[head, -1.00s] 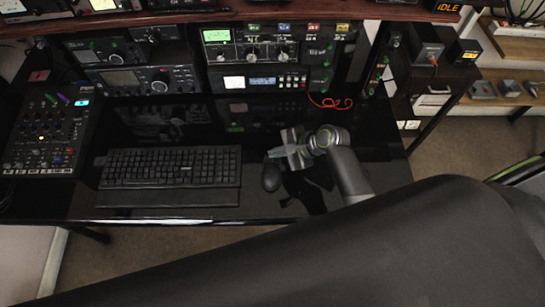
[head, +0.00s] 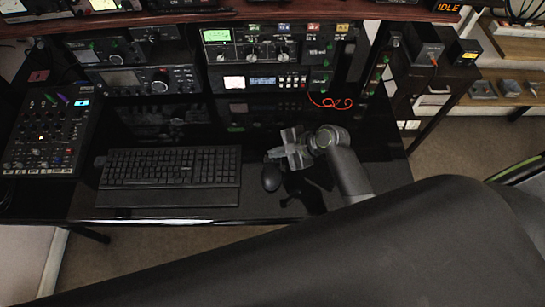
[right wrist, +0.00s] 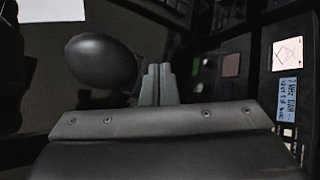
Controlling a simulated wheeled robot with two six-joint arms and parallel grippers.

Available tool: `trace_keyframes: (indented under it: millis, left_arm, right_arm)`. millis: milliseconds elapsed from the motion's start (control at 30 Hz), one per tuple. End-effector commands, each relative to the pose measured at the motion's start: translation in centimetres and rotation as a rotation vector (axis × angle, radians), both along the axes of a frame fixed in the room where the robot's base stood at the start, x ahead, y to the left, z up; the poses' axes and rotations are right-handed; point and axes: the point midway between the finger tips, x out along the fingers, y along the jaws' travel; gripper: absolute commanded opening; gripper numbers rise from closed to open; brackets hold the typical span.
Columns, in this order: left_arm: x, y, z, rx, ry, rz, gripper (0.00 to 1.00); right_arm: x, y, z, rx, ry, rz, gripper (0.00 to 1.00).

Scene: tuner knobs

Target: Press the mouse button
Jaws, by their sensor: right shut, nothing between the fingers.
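The black mouse (head: 271,178) sits on the glossy black desk just right of the keyboard. It also shows as a dark rounded shape in the right wrist view (right wrist: 101,60). My right gripper (head: 272,154) is at the far end of the mouse, its fingers pointing left in the head view. In the right wrist view its closed fingers (right wrist: 158,80) appear right beside the mouse, with nothing between them. I cannot tell whether they touch the mouse. My left gripper is not in view.
A black keyboard (head: 169,168) lies left of the mouse. A mixer panel (head: 44,132) stands at the far left. Radio units with knobs and lit displays (head: 262,82) line the back. A red cable (head: 331,102) hangs near them. The desk's front edge is close to the mouse.

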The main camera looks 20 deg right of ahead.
Motion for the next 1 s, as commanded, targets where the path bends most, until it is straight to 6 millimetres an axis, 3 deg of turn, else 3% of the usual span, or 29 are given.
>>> trace_keyframes:
  millis: [1000]
  left_arm:
    - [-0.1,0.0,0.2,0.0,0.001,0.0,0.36]
  right_arm:
    - [0.0,0.0,-1.2,0.0,0.0,0.0,0.0]
